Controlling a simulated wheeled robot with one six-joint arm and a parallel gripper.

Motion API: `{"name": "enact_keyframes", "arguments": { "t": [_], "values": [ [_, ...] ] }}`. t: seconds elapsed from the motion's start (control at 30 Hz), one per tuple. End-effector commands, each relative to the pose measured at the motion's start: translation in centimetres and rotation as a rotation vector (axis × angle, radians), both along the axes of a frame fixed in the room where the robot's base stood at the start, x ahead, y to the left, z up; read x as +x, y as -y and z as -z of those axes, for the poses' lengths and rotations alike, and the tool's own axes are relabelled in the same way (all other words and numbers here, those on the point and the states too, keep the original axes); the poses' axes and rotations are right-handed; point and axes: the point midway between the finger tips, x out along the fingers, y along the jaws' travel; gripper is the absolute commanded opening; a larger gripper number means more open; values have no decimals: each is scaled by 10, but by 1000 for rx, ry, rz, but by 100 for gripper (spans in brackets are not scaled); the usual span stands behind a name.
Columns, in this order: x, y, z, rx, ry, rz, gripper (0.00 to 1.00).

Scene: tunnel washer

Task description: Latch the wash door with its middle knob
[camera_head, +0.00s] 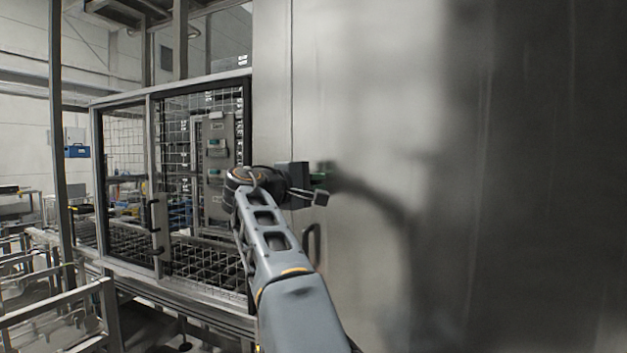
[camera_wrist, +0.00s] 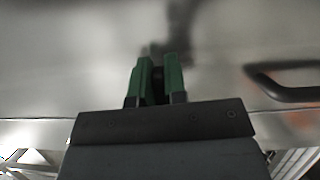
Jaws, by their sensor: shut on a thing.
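The wash door (camera_head: 375,110) is a large smooth steel panel filling the right of the head view, and its steel (camera_wrist: 80,60) fills the wrist view. My gripper (camera_head: 322,181) is up against the panel near its left edge. In the wrist view, the green fingers of my gripper (camera_wrist: 158,68) are closed around a small dark knob (camera_wrist: 158,86), mostly hidden between them. Whether this is the middle knob, and how it is turned, I cannot tell. A dark bar handle (camera_head: 312,244) is on the panel below my gripper; it shows right of the fingers in the wrist view (camera_wrist: 288,92).
A mesh-fenced cage (camera_head: 125,140) with a metal frame stands at the left, with a control box (camera_head: 218,165) on it. Metal rails (camera_head: 50,305) are at the lower left. A vertical seam (camera_head: 292,90) runs down the steel left of my gripper.

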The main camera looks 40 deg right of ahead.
Motion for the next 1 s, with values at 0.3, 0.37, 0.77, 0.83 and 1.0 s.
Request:
{"name": "enact_keyframes", "arguments": {
  "t": [0.3, 0.37, 0.77, 0.83, 1.0],
  "values": [
    [0, 1, 2, 34, 60, 2, 0],
    [0, 1, 3, 35, 64, 2, 0],
    [0, 1, 3, 38, 66, 2, 15],
    [0, 0, 3, 38, 66, 2, 22],
    [0, 0, 3, 36, 65, 0, 38]
  ]
}}
